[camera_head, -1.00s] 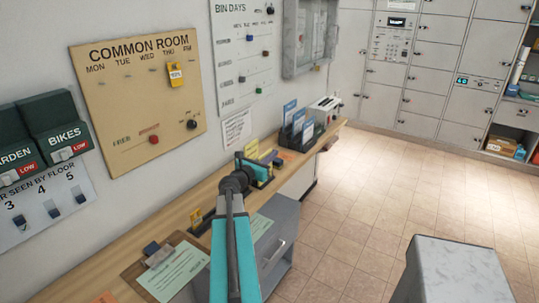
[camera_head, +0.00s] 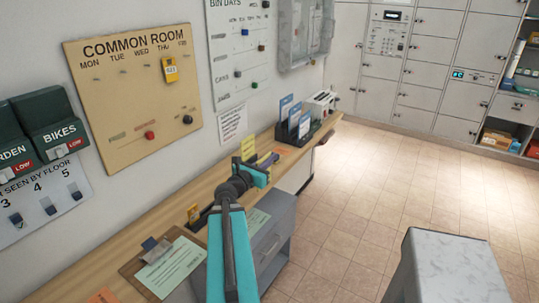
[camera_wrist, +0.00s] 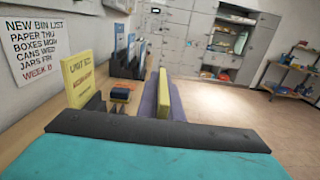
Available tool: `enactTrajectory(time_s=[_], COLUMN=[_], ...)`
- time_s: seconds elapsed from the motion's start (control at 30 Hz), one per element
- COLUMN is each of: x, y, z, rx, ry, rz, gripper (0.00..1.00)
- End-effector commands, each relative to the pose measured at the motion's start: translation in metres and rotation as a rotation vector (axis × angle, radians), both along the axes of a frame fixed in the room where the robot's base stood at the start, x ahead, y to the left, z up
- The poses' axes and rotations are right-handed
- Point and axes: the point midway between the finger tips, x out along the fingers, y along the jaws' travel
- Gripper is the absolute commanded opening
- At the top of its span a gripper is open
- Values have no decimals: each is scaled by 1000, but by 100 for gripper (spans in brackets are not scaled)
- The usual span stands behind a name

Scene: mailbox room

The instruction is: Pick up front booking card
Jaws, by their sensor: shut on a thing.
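My gripper (camera_head: 262,170) is shut on a thin yellow booking card. In the wrist view the held card (camera_wrist: 163,98) stands edge-on between the purple-grey fingers (camera_wrist: 150,101), so its face and writing cannot be read. Another yellow card (camera_wrist: 85,76) with dark and red print stands to its left, upright in a dark holder. This standing card also shows in the head view (camera_head: 248,148), just behind my gripper. My wrist hides part of the holder and counter in the head view.
A wooden counter (camera_head: 175,222) runs along the wall. Beyond my gripper are a dark rack with blue-and-white leaflets (camera_head: 295,120) and a white box-like device (camera_head: 320,101). A clipboard (camera_head: 165,262) lies nearer. A grey cabinet (camera_head: 275,232) stands below; the tiled floor is open.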

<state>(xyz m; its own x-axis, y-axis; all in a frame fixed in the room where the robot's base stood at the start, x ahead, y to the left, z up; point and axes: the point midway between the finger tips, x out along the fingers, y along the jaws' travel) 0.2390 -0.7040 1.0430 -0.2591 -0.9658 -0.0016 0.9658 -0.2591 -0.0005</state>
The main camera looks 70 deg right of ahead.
Motion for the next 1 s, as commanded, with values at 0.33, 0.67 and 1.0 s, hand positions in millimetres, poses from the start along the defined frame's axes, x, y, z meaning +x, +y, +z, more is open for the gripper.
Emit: enactTrajectory(time_s=[0.33,0.67,1.0], x=[-3,-6,-8], y=[5,12,19], z=[5,6,5], rx=[3,1,0], ry=[2,2,1], rz=[-3,-3,2], gripper=[0,0,0])
